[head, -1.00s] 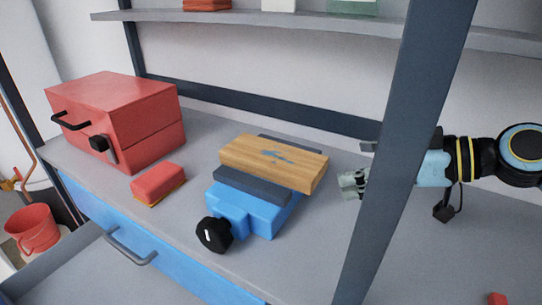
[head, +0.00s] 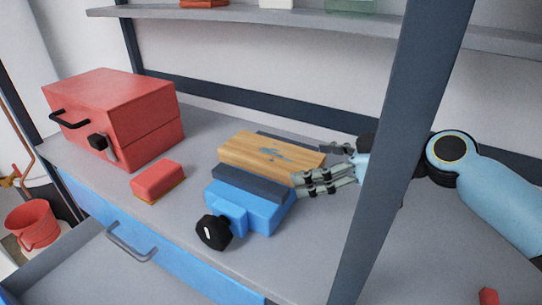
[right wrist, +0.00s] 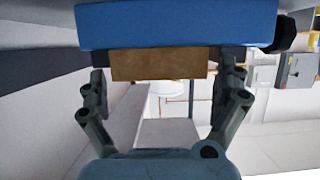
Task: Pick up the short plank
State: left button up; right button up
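The short plank (head: 265,152) is a light wooden board with a grey-blue mark on top. It lies between the dark jaws of a blue vise (head: 250,208) on the grey workbench. My right gripper (head: 312,166) is open at the plank's right end, one side near the front and the other near the back. In the right wrist view the plank's end (right wrist: 160,64) shows between the spread fingers (right wrist: 168,76), with the blue vise body above it in the picture. Gaps show beside the plank; contact cannot be seen. My left gripper is not in view.
A dark upright post (head: 400,150) stands in front of my right arm. A red toolbox (head: 115,115) and a small red block (head: 158,181) are left of the vise. A shelf (head: 300,20) runs above. An open drawer (head: 110,275) is below the bench's front edge.

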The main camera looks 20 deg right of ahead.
jog(key=c, duration=1.2)
jog(key=shift+o, duration=0.2)
jog(key=shift+r, duration=0.1)
